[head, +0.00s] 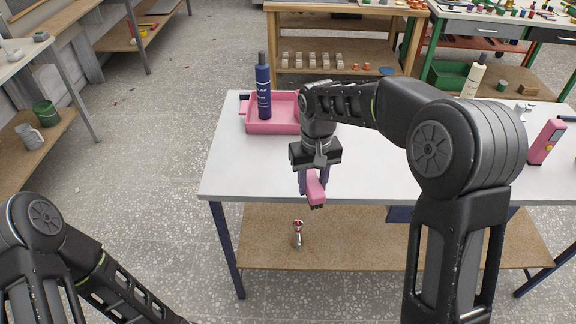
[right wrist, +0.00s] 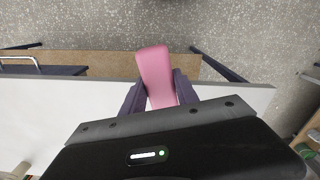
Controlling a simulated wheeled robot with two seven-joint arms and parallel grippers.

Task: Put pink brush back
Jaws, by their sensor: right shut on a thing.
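The pink brush (head: 316,190) is between the fingers of my right gripper (head: 314,178), which is shut on it. The gripper holds it over the front edge of the white table, with the brush's near end pointing down and toward me. In the right wrist view the brush (right wrist: 155,75) shows as a smooth pink body reaching out past the dark fingers (right wrist: 160,95); its bristles cannot be made out. A pink tray (head: 262,127) lies on the table behind and left of the gripper, its right part hidden by my arm. My left gripper is out of the picture.
A dark blue bottle (head: 263,88) stands upright at the tray. A pink device (head: 546,142) and a cream bottle (head: 473,80) are on the table's right side. A small metallic item (head: 297,232) is at the lower shelf (head: 340,245). The table's front left (head: 240,170) is clear.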

